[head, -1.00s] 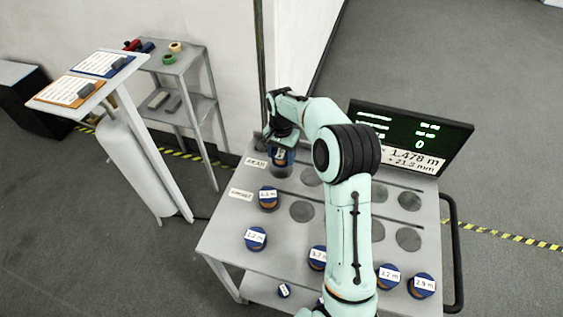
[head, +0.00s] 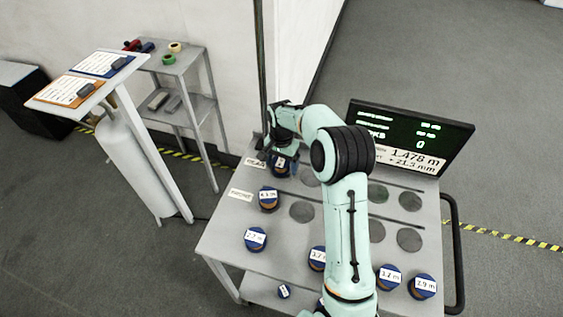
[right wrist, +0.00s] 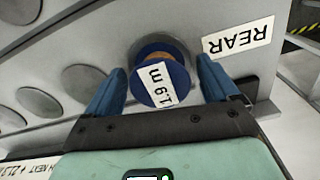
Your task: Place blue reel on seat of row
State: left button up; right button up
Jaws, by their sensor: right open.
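A blue reel with a white label, "1.9 m" in the right wrist view (right wrist: 150,64), stands upright on the first round grey seat (right wrist: 139,45) beside the REAR label (right wrist: 238,39). In the head view the reel (head: 279,168) is at the table's far left corner, partly hidden by my arm. My right gripper (right wrist: 160,68) is open, with one blue finger on each side of the reel and small gaps visible. It also shows in the head view (head: 284,150). My left gripper is not in view.
Another blue reel (head: 268,199) stands at the start of the second row. Several more stand along the table's near side. Empty round seats (head: 302,212) run to the right. A dark display (head: 412,138) stands at the back right.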

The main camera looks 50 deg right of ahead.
aim_at(281, 161)
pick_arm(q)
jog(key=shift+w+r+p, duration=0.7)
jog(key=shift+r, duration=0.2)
pick_arm(e)
notch_tip(281, 161, up, 12)
jog(key=shift+r, duration=0.2)
